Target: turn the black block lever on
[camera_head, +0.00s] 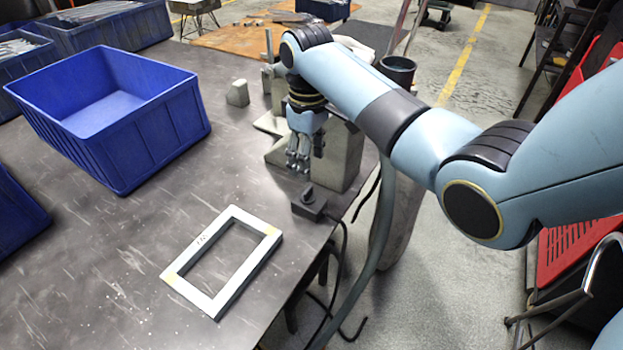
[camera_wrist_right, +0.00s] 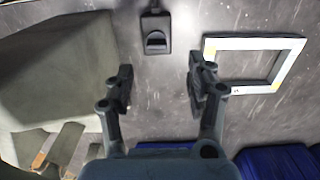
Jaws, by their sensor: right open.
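The black block (camera_head: 310,203) with its small lever (camera_head: 307,190) sits on the dark table near the right edge, a cable running from it. In the right wrist view the block (camera_wrist_right: 148,48) is ahead of the fingers, at the top centre, with its lever (camera_wrist_right: 155,39) in the middle of its face. I cannot tell whether the lever is on or off. My right gripper (camera_head: 299,165) points down above the table, behind the block in the head view and apart from it. Its two fingers (camera_wrist_right: 160,88) are spread with nothing between them. My left gripper is out of view.
A white rectangular frame (camera_head: 193,292) lies left of and nearer than the block; it also shows in the wrist view (camera_wrist_right: 255,43). A grey machine block (camera_head: 344,160) stands close beside my right gripper. A blue crate (camera_head: 150,150) is at the left. The table between is clear.

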